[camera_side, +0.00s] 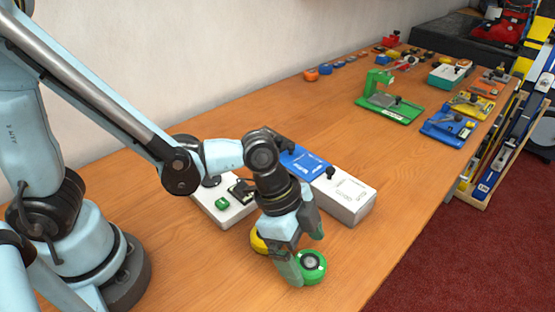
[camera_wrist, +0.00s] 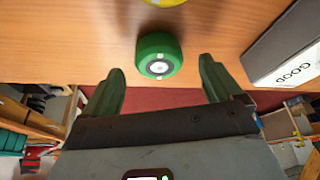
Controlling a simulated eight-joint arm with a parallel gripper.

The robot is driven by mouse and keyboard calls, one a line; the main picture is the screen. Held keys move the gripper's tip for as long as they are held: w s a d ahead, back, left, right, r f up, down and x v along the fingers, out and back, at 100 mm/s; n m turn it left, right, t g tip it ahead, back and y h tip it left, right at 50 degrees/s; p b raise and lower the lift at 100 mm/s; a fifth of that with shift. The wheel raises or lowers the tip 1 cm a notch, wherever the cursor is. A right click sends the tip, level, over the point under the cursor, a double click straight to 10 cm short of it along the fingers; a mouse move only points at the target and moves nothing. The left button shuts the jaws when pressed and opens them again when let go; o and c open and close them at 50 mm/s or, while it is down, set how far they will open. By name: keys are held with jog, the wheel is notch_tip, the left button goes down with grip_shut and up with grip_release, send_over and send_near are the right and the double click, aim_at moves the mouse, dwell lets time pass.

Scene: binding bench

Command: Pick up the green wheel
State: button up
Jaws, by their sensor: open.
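The green wheel (camera_side: 312,268) lies flat on the wooden bench near its front edge, with a pale hub in its middle. In the wrist view the green wheel (camera_wrist: 159,56) shows at upper middle, ahead of and between my two fingers. My gripper (camera_side: 304,262) is low over the bench at the wheel, its fingers apart. In the wrist view my gripper (camera_wrist: 160,82) is open, with nothing held. In the side view one finger hides part of the wheel's left side. I cannot tell whether a finger touches it.
A yellow wheel (camera_side: 258,241) lies just behind the green one, partly hidden by my gripper. A white and blue box (camera_side: 345,196) stands to the right. A white device (camera_side: 225,208) with a green button is behind.

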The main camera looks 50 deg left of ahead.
aim_at(309, 261)
jog(key=shift+x, duration=1.5)
jog(key=shift+c, duration=0.2)
jog(key=c, duration=1.1)
jog(key=shift+c, duration=0.2)
jog(key=shift+r, duration=0.15)
